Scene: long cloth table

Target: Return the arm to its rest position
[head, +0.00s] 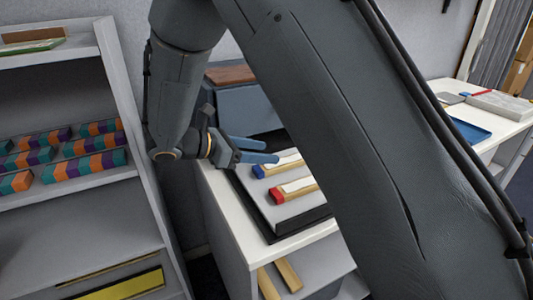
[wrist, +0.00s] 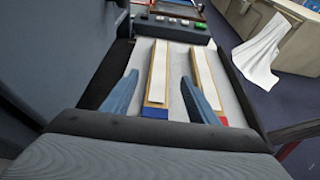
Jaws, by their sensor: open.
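My gripper (head: 268,151) is at the left end of the pale board in the head view, and its two blue fingers are apart. In the wrist view my gripper (wrist: 160,76) shows its fingers to either side of a wooden bar with a blue end (wrist: 156,82), with nothing clamped between them. How high the fingers are above the bar I cannot tell. The blue-ended bar (head: 258,171) and a red-ended bar (head: 278,195) lie side by side on the board (head: 262,205). My arm crosses the head view and hides the board's right part.
A shelf unit (head: 110,90) with rows of coloured blocks (head: 85,165) stands close on the left. A dark box (head: 240,108) is behind the board. A white table (head: 512,108) with a blue tray (head: 468,131) is at the right. A white cloth (wrist: 262,50) hangs at the wrist view's upper right.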

